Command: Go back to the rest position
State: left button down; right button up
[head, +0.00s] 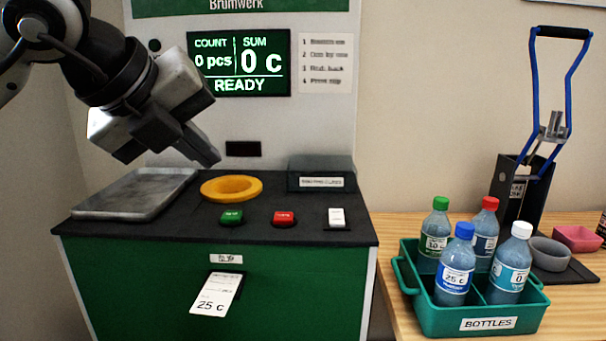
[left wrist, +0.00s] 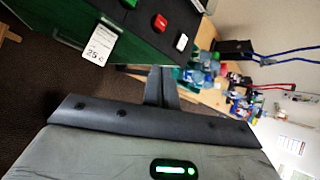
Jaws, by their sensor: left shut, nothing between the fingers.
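My left gripper (head: 212,160) is in the head view at the upper left, above the machine's black counter. In the left wrist view the shut fingers (left wrist: 161,72) point toward the edge of the green machine (left wrist: 130,25). My right gripper is not in view.
The machine's screen (head: 239,63) reads 0 pcs, 0 c, READY. A metal tray (head: 135,193) and buttons are on its counter. A 25 c slip (head: 216,294) hangs from its front. A green crate (head: 430,318) of bottles and a blue-handled device (head: 535,95) stand right.

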pick_arm(q)
jog(key=s+d+f+m+g+h, duration=0.2)
jog(key=s+d+f+g+h, duration=0.25)
jog(key=d+h, duration=0.35)
jog(key=s+d+f+m+g+h, duration=0.1)
jog(key=s+d+f+g+h, duration=0.25)
jog(key=d+g+h, duration=0.3)
jog(key=w+a+f+n+t+y+p, duration=0.1)
jog(key=w+a+f+n+t+y, duration=0.4)
jog(key=n+t, duration=0.65)
jog(key=w+a+f+n+t+y, duration=0.15)
jog(key=a+f+n+t, duration=0.25)
jog(key=f+n+t, duration=0.55)
jog(key=s+a+f+n+g+y, duration=0.2)
jog(key=s+f+n+y, duration=0.1)
jog(key=f, duration=0.5)
jog(key=s+a+f+n+g+y, duration=0.2)
jog(key=s+f+n, duration=0.3)
jog(key=f, duration=0.3)
jog(key=s+a+f+n+g+y, duration=0.3)
jog(key=s+f+y, duration=0.1)
jog(key=f, duration=0.3)
jog(key=shift+s+a+f+n, duration=0.2)
jog(key=shift+s+f+n, duration=0.2)
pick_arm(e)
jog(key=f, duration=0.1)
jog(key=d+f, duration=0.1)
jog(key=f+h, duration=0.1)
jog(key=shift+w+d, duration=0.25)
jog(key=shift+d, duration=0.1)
